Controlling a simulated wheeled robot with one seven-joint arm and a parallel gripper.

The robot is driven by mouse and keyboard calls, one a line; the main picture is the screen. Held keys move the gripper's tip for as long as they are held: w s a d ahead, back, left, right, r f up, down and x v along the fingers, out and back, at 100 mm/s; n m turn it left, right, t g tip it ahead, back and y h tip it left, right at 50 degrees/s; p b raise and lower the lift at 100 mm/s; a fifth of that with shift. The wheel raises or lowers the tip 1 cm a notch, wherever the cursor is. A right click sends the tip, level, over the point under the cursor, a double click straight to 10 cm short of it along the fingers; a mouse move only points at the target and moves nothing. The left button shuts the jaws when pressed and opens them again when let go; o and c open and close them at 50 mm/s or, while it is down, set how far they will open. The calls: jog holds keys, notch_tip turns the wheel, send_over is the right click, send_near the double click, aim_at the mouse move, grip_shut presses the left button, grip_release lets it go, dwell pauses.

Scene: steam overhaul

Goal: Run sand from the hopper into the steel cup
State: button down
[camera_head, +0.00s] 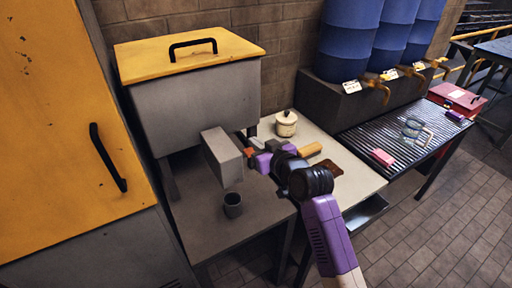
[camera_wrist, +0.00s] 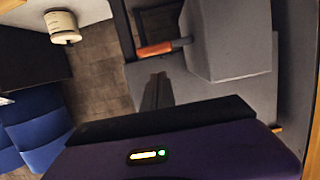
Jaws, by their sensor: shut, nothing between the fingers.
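The hopper (camera_head: 195,105) is a grey bin with a yellow lid, standing on legs at the back left. A grey box-shaped spout (camera_head: 222,157) juts from its front and also shows in the wrist view (camera_wrist: 228,40). The small dark steel cup (camera_head: 233,205) stands upright on the grey bench below the spout; its contents cannot be seen. An orange-red handle (camera_wrist: 155,49) sits beside the spout. My gripper (camera_head: 254,147) is beside the spout's right side. In the wrist view its fingers (camera_wrist: 157,88) are shut and empty, pointing towards the handle, apparently apart from it.
A cream lidded pot (camera_head: 286,123) and a wooden-coloured block (camera_head: 310,149) are on the pale bench right of my gripper. Blue barrels (camera_head: 347,40) with brass taps stand behind a ribbed table (camera_head: 385,135). A yellow cabinet (camera_head: 60,110) borders the left.

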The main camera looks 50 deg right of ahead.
jog(key=shift+f, duration=1.15)
jog(key=m, duration=0.1)
jog(key=f+m+b, duration=0.1)
jog(key=f+m+y+b, duration=0.1)
jog(key=shift+s+d+f+t, duration=0.15)
jog(key=shift+d+f+t, duration=0.05)
jog(key=shift+d+t, duration=0.1)
dwell(1.8)
